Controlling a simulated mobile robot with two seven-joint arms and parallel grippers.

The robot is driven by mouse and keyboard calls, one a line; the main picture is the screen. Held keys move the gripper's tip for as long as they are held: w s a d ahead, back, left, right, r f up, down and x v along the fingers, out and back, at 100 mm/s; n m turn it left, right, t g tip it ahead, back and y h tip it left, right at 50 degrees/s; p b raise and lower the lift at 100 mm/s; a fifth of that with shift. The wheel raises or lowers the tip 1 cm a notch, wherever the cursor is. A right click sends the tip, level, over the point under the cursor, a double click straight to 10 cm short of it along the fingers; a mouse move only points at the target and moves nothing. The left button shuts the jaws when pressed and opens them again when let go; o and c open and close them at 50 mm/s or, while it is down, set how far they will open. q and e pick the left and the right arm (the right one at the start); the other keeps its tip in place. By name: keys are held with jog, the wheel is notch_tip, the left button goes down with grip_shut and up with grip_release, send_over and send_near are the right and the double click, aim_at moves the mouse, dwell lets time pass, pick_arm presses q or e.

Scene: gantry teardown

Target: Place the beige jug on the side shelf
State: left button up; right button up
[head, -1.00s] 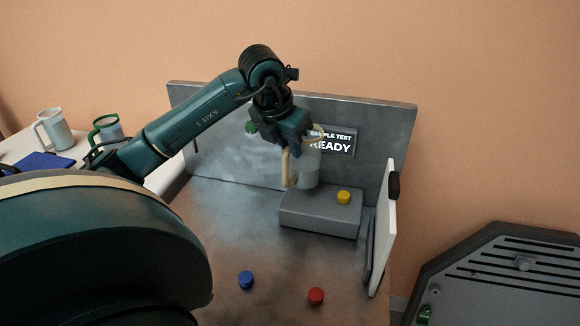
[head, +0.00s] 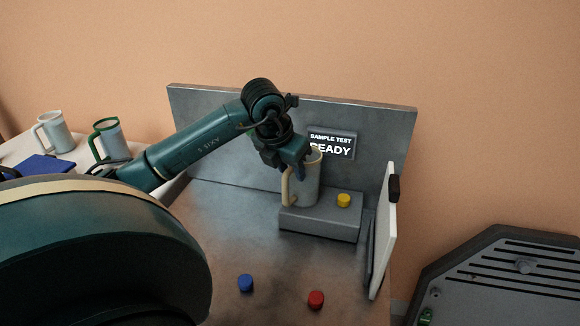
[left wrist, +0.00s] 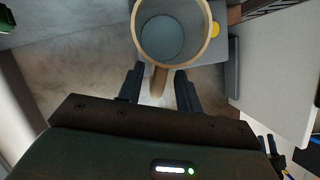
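The beige jug (head: 308,186), grey with a beige rim and handle, stands upright on a grey block (head: 320,222) in front of the back panel. In the left wrist view the jug (left wrist: 172,38) is seen from above, its handle pointing toward me. My left gripper (head: 287,168) is at the handle. The left wrist view shows its two fingers (left wrist: 160,88) apart, one on each side of the handle, with gaps visible. My right gripper is out of view. A white surface (head: 20,150) at far left may be the side shelf; I cannot tell for sure.
A white-handled jug (head: 57,132) and a green-handled jug (head: 108,140) stand at left near a blue pad (head: 40,166). A yellow knob (head: 344,200) is on the block beside the jug. Blue (head: 245,283) and red (head: 316,299) knobs sit in front. A white door panel (head: 384,230) stands at right.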

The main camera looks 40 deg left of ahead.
pick_arm(q)
jog(key=shift+r, duration=0.1)
jog(key=v, duration=1.2)
dwell(0.4)
